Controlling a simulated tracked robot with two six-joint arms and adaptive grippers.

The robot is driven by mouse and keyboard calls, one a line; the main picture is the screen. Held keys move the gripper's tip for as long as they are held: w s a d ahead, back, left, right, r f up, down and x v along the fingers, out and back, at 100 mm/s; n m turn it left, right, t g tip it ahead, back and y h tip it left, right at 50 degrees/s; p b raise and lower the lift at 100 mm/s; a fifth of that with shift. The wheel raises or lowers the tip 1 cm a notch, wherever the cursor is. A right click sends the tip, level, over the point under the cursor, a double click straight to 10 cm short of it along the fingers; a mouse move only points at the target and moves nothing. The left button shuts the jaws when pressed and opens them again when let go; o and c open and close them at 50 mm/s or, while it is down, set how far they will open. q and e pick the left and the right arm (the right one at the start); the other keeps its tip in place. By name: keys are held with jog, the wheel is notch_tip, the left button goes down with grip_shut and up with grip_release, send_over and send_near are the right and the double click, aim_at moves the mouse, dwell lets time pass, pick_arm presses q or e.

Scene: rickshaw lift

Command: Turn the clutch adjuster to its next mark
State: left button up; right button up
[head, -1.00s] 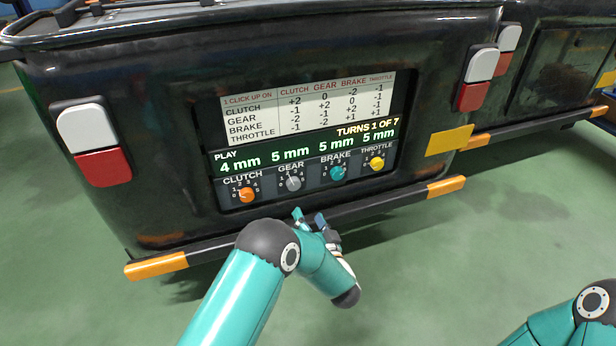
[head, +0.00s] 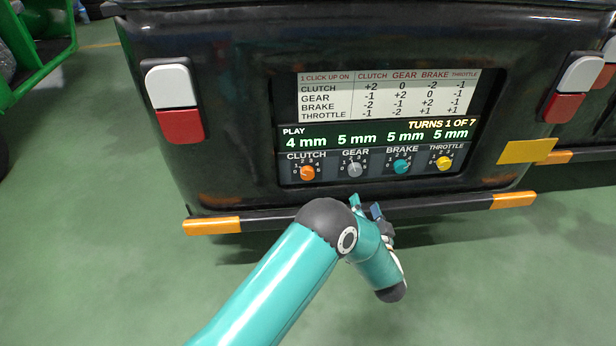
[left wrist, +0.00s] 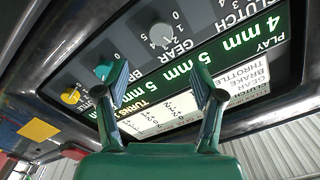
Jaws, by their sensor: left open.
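The orange clutch adjuster (head: 308,173) is the leftmost knob in the panel's bottom row, under the CLUTCH label, with marks around it. The display (head: 385,135) above reads 4 mm for clutch, 5 mm for the others and TURNS 1 OF 7. My left gripper (head: 366,208) is open and empty, below and right of the clutch adjuster, apart from it. In the left wrist view, its two fingers (left wrist: 160,80) are spread before the panel. The clutch adjuster is outside that view; only part of its label shows. My right gripper is out of view.
Grey gear (head: 354,169), teal brake (head: 401,166) and yellow throttle (head: 444,163) knobs stand close in the same row. A white click table (head: 387,97) is above. A black bumper bar with orange ends (head: 212,226) runs below. Green floor in front is open.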

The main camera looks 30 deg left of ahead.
pick_arm(q)
jog(key=s+a+n+b, duration=0.2)
jog(key=s+a+b, duration=0.1)
jog(key=s, duration=0.4)
jog(key=n+b, duration=0.2)
jog(key=b, duration=0.2)
send_near(308, 177)
jog(key=shift+m, duration=0.3)
jog(key=b+x, duration=0.4)
jog(key=x, duration=0.5)
jog(key=shift+w+a, duration=0.2)
jog(key=shift+a, duration=0.05)
jog(key=c, duration=1.1)
jog(key=shift+c, duration=0.2)
